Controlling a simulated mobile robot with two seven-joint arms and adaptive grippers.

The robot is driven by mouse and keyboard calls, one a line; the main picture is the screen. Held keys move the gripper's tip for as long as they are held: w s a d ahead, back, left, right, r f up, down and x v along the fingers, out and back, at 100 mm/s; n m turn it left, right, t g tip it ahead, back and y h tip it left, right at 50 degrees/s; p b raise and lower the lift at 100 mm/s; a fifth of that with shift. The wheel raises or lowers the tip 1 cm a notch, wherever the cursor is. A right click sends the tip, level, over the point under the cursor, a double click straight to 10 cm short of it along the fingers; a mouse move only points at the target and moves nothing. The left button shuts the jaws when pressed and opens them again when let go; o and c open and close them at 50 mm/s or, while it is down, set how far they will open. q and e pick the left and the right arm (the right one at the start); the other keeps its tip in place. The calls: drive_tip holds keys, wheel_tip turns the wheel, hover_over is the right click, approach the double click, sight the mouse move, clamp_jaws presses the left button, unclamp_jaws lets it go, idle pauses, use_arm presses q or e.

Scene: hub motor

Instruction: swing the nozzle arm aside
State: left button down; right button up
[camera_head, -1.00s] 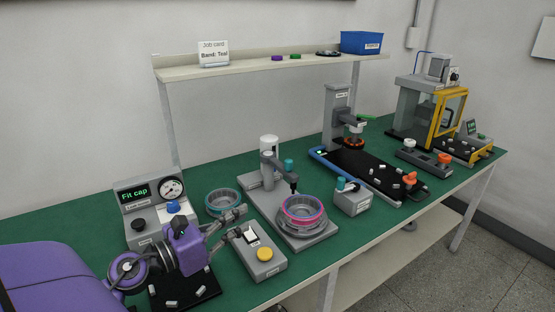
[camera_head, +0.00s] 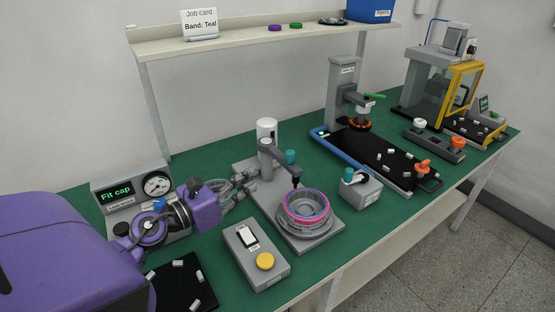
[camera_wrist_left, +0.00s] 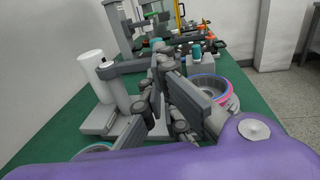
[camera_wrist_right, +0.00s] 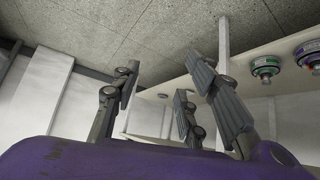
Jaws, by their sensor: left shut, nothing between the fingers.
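The grey nozzle arm (camera_head: 280,153) reaches from its post out over the hub motor (camera_head: 307,213), its dark nozzle tip (camera_head: 297,183) pointing down above the hub's far rim. The hub carries a pink and blue ring. My left gripper (camera_head: 252,174) is shut and empty, beside the post on the left of the station; contact cannot be told. In the left wrist view the nozzle arm (camera_wrist_left: 132,66) passes beyond the fingers (camera_wrist_left: 190,100). My right gripper (camera_wrist_right: 170,90) shows only in its wrist view, open and empty.
A white cylinder (camera_head: 266,129) stands behind the arm's post. A switch box with a yellow button (camera_head: 265,261) is in front of my left gripper. A gauge box (camera_head: 157,186) is at left. A small grey box (camera_head: 360,190) stands right of the hub.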

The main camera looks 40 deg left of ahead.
sight(288, 159)
use_arm(q)
drive_tip(key=p+x, duration=0.2)
drive_tip(key=x, duration=0.8)
drive_tip(key=shift+a+r, duration=0.1)
drive_tip(key=shift+r, duration=0.05)
drive_tip(key=shift+w+p, duration=0.3)
drive_tip(key=shift+w, duration=0.3)
use_arm(e)
drive_tip(key=shift+w+a+r, duration=0.15)
drive_tip(key=shift+w+r, duration=0.1)
drive_tip(key=shift+r, duration=0.5)
drive_tip(key=shift+w+a+r, duration=0.1)
drive_tip(key=shift+w+r, duration=0.15)
drive_tip(key=shift+r, duration=0.5)
drive_tip(key=shift+d, duration=0.1)
